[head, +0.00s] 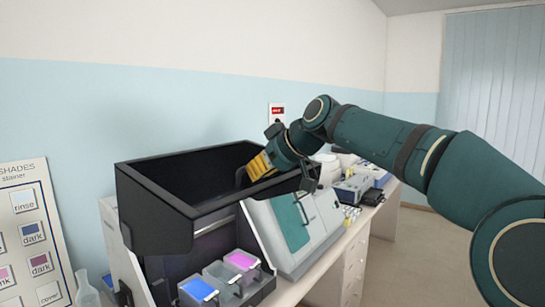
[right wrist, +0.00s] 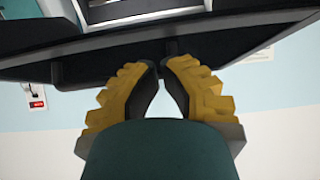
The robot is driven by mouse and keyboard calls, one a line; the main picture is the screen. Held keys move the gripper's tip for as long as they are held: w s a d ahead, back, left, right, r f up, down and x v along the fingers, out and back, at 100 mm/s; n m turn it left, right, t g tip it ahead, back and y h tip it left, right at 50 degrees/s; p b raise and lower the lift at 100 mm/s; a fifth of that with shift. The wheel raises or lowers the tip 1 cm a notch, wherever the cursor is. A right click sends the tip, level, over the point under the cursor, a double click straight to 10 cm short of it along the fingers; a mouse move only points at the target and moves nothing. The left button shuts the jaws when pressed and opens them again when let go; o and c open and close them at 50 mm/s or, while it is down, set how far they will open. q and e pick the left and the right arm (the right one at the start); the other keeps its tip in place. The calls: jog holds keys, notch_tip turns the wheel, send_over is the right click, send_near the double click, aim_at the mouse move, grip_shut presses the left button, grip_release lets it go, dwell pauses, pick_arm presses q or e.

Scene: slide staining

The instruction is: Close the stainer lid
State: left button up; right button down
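The stainer's lid (head: 160,205) is a large black hollow cover, raised above the stainer body (head: 122,250) in the head view. The stainer's front is open below it. My right gripper (head: 243,177) has yellow fingers and reaches in from the right, at the lid's right side. In the right wrist view, the gripper's fingertips (right wrist: 162,66) are nearly together with nothing seen between them. They are close to the dark edge of the lid (right wrist: 95,62); whether they touch it I cannot tell. My left gripper is not in view.
Reagent containers with blue (head: 198,289) and pink (head: 241,260) contents stand at the stainer's front. A grey-green instrument (head: 318,228) stands right beside the stainer. A shades chart (head: 35,230) is at the left. More equipment (head: 354,188) lies farther along the bench.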

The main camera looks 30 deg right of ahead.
jog(key=shift+w+f, duration=0.1)
jog(key=shift+f, duration=1.25)
jog(key=shift+f, duration=0.1)
